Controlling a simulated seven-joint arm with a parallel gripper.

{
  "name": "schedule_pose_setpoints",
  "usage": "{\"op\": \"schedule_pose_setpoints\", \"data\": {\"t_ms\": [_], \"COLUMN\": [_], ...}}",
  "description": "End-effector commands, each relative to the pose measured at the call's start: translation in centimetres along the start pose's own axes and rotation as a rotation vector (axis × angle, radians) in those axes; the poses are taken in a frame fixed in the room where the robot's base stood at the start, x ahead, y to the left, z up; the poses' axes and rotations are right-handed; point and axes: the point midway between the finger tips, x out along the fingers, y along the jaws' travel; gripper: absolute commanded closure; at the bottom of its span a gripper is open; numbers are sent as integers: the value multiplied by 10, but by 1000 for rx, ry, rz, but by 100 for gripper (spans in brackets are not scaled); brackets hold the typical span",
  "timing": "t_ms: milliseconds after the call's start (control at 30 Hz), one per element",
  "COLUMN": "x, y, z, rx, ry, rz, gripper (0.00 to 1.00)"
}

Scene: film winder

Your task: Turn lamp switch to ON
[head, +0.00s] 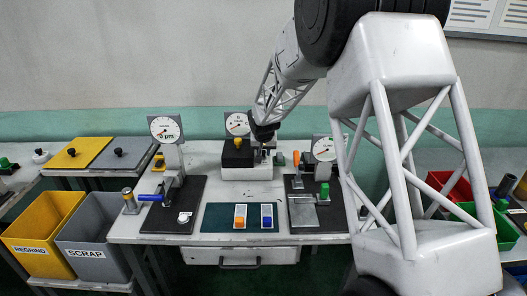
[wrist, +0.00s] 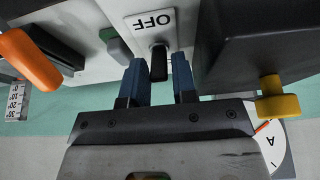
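The lamp switch is a black lever (wrist: 158,63) on a light-coloured panel, below a white plate (wrist: 151,20) marked OFF, which appears upside down in the wrist view. My gripper (wrist: 160,80) has two blue fingers, one on each side of the lever's lower end. The fingers are apart, with a visible gap to the lever. I cannot tell how deep the lever sits between them. In the head view my gripper (head: 264,150) is at the white box (head: 246,174) in the middle of the bench, and the switch is hidden there.
A grey-green button (wrist: 119,50) and an orange handle (wrist: 29,60) are left of the switch in the wrist view. A dark block (wrist: 262,40) with a yellow knob (wrist: 278,97) stands close on the right. Gauges rise behind, including one dial (head: 237,124).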

Motion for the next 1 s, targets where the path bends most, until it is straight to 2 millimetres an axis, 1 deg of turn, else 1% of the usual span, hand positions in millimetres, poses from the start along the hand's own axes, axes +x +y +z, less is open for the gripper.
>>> {"op": "schedule_pose_setpoints", "data": {"t_ms": [33,133,167,467,600,767,1000], "x": [0,0,0,0,0,0,2], "y": [0,0,0,0,0,0,0], "z": [0,0,0,-1,-2,-6,-12], "rx": [0,0,0,-1,1,0,1], "ry": [0,0,0,-13,-45,-109,-254], "rz": [0,0,0,0,0,0,0], "gripper": [82,97,100,100,100,100,100]}}
